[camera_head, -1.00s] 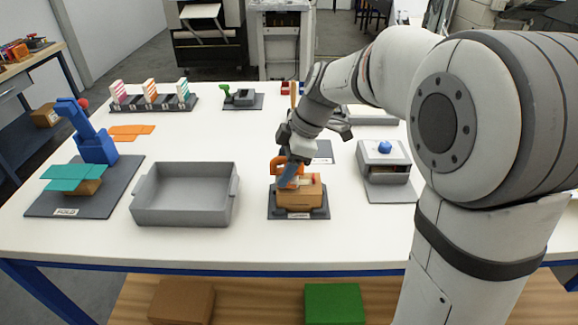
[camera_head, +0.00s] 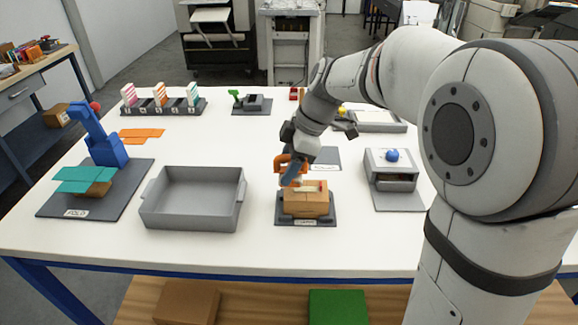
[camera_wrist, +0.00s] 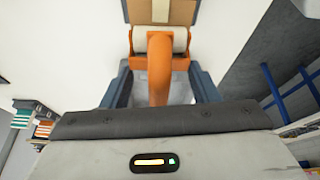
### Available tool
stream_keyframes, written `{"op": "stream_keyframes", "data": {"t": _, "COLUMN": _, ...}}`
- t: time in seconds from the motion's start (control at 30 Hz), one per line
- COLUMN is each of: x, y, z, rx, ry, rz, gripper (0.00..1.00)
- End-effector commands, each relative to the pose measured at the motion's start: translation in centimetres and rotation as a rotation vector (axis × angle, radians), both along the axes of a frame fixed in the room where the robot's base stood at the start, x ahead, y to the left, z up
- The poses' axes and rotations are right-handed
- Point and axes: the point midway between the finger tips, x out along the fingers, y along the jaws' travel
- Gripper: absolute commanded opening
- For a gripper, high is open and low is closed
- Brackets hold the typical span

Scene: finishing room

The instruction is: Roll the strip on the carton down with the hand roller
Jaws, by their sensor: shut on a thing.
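My gripper (camera_head: 293,174) is shut on the orange handle of the hand roller (camera_head: 283,161), above the left part of the carton. In the wrist view the orange handle (camera_wrist: 159,72) runs between my two dark fingers, with a pale roller drum at its far end. The brown carton (camera_head: 306,205) sits on a dark labelled mat. A pale strip (camera_head: 314,186) lies on its top; part of it is hidden by my gripper. In the wrist view the strip (camera_wrist: 161,10) lines up with the drum. I cannot tell whether the drum touches the carton.
A grey tray (camera_head: 190,218) stands left of the carton. A blue fixture (camera_head: 108,150) with teal sheets is further left. A grey box with a blue knob (camera_head: 391,155) stands to the right. White table is clear in front of the carton.

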Motion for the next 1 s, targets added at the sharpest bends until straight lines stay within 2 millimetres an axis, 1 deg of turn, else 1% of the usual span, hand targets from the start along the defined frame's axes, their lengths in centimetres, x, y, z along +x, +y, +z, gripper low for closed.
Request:
{"op": "stream_keyframes", "data": {"t": 0.03, "x": 0.0, "y": 0.0, "z": 0.7, "rx": 0.0, "ry": -0.001, "rz": 0.001, "gripper": 0.33}}
{"op": "stream_keyframes", "data": {"t": 0.5, "x": 0.0, "y": 0.0, "z": 4.4, "rx": 0.001, "ry": 0.0, "rz": 0.0, "gripper": 0.33}}
{"op": "stream_keyframes", "data": {"t": 0.6, "x": 0.0, "y": 0.0, "z": 4.7, "rx": 0.001, "ry": 0.0, "rz": 0.0, "gripper": 0.33}}
{"op": "stream_keyframes", "data": {"t": 1.0, "x": 0.0, "y": 0.0, "z": 4.6, "rx": 0.001, "ry": 0.0, "rz": 0.0, "gripper": 0.33}}
